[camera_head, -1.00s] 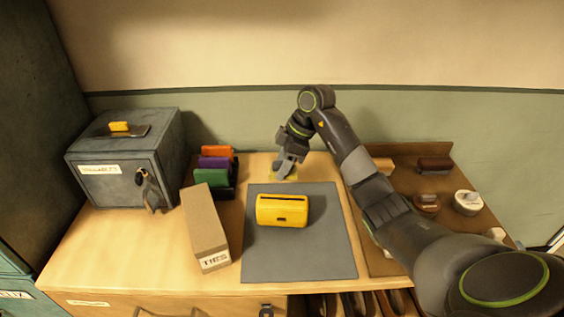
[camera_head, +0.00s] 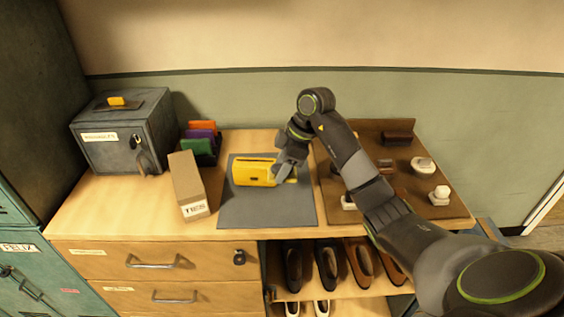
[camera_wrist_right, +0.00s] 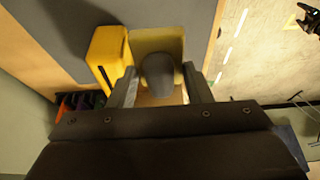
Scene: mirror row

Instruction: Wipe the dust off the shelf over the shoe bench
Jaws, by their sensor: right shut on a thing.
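The shelf is the pale wooden top (camera_head: 110,215) over the shoe compartment. I cannot make out dust on it. My right gripper (camera_head: 288,168) is shut on the grey knob of a yellowish pad. In the right wrist view the grey knob (camera_wrist_right: 158,75) stands between the fingers, with the square pad (camera_wrist_right: 155,40) beyond it. In the head view the pad is mostly hidden by the gripper. The gripper is over the right part of the grey mat (camera_head: 265,210), close to the right end of a yellow slotted box (camera_head: 250,173).
A grey strongbox (camera_head: 125,135), a cardboard ties box (camera_head: 187,180) and a rack of coloured holders (camera_head: 200,145) stand left of the mat. A brown board (camera_head: 445,210) with brushes and small pots lies to the right. Several shoes (camera_head: 325,265) sit below.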

